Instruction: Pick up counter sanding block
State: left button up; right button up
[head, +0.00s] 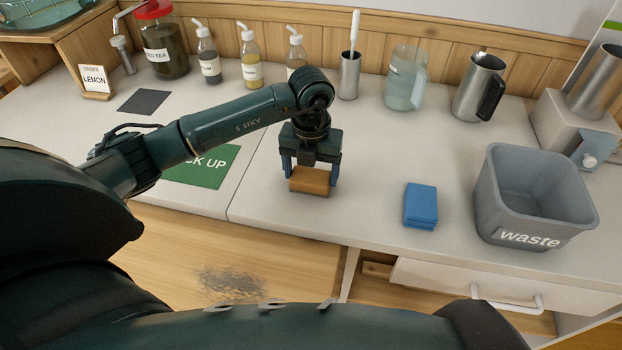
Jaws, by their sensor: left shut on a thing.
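The sanding block (310,181) is a small orange-brown block in the middle of the head view, over the pale counter (290,222). My left gripper (310,178) comes down on it from above. Its two blue fingers are shut on the block, one at each side. I cannot tell whether the block touches the counter or is just above it. My right gripper is not in view.
A blue folded cloth or sponge (421,205) and a grey waste bin (535,198) stand to the right. A green mat (208,170) lies left, partly under my arm. Bottles (250,62), a steel cup (348,76), a clear jug (404,84) and a steel pitcher (477,88) line the back.

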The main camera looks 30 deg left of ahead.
aim_at(311, 175)
pick_arm(q)
jog(key=shift+r, duration=0.1)
notch_tip(311, 175, up, 10)
jog(key=shift+f+b, duration=0.1)
jog(key=shift+b, duration=0.4)
